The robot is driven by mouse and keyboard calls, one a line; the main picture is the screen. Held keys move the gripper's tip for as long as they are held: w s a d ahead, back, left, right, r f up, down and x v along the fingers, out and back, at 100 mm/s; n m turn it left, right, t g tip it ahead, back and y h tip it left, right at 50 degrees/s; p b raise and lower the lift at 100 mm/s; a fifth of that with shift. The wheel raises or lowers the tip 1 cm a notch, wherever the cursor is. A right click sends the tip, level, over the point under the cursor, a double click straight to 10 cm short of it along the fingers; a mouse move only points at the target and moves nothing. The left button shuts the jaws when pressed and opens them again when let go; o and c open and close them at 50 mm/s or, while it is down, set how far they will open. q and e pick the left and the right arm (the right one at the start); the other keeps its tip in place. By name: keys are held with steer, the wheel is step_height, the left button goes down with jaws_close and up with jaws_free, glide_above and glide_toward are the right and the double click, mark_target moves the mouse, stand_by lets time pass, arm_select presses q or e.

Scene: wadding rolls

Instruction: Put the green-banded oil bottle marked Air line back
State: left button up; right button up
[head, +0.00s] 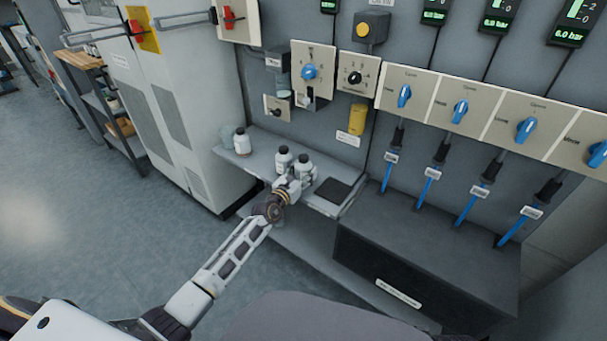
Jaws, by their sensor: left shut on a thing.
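My left gripper (296,182) reaches in from the lower left to the front of a grey shelf (265,146). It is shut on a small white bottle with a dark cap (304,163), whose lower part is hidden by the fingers. A second dark-capped white bottle (284,157) stands close to its left. A third white bottle (241,142) stands apart at the shelf's left end. The bottles are too small to read any marking or band colour. I cannot tell whether the held bottle touches the shelf. My right gripper is not in view.
A dark pad (333,190) lies on the shelf right of the bottles. A yellow cylinder (357,119) is on the wall panel above. A grey cabinet (165,95) stands left.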

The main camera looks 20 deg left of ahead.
mark_target(299, 176)
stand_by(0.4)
arm_select(q)
steer(key=o, duration=0.9)
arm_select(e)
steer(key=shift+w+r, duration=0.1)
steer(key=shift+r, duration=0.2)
arm_select(q)
steer(key=shift+r, duration=0.1)
steer(key=shift+s+a, duration=0.1)
steer(key=shift+s, duration=0.25)
steer(key=shift+p+v, duration=0.65)
steer(key=shift+v, duration=1.15)
steer(key=shift+p+v, duration=0.4)
steer(key=shift+v, duration=3.45)
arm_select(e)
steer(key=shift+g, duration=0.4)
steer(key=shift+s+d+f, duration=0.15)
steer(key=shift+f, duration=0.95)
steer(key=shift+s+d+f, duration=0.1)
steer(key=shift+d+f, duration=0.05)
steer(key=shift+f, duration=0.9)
